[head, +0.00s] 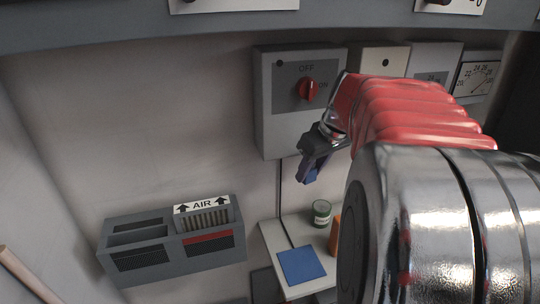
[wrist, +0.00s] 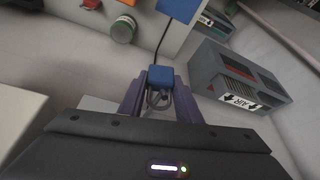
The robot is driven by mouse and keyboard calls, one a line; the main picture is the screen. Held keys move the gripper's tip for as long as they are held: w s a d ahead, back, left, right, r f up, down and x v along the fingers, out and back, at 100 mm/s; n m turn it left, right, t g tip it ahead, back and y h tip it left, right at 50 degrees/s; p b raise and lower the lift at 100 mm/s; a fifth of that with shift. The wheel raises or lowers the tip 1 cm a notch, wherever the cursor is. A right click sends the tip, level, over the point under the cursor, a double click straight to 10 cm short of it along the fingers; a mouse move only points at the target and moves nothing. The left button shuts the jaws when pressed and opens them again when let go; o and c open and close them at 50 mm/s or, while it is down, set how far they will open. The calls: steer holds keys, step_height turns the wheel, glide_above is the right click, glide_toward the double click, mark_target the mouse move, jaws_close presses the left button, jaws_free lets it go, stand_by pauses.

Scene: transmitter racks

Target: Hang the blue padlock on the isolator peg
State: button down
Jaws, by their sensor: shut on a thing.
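The blue padlock (wrist: 161,75) shows in the wrist view between the two purple fingers of my gripper (wrist: 159,88). Its metal shackle (wrist: 157,98) points back toward the palm, and its body sits at the fingertips. In the head view my gripper (head: 313,162) is in the air in front of the lower right part of the grey isolator box (head: 265,110). The box has a red rotary switch (head: 308,90) on a panel marked OFF and ON. I cannot make out the peg; my arm covers the area right of the switch.
A grey AIR vent unit (head: 150,258) is at the lower left. Below my gripper, a pale surface (head: 272,238) bears a blue square (head: 300,265), a green tin (head: 321,213) and an orange item (head: 334,236). More boxes and a gauge (head: 475,78) line the wall right.

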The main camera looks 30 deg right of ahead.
steer(key=shift+w+d+f, duration=0.1)
steer(key=shift+w+f, duration=0.25)
steer(key=shift+f, duration=0.1)
stand_by(0.5)
steer(key=c, duration=1.2)
jaws_free()
steer(key=v, duration=1.3)
steer(key=shift+s+r, duration=0.2)
steer(key=shift+r, duration=0.05)
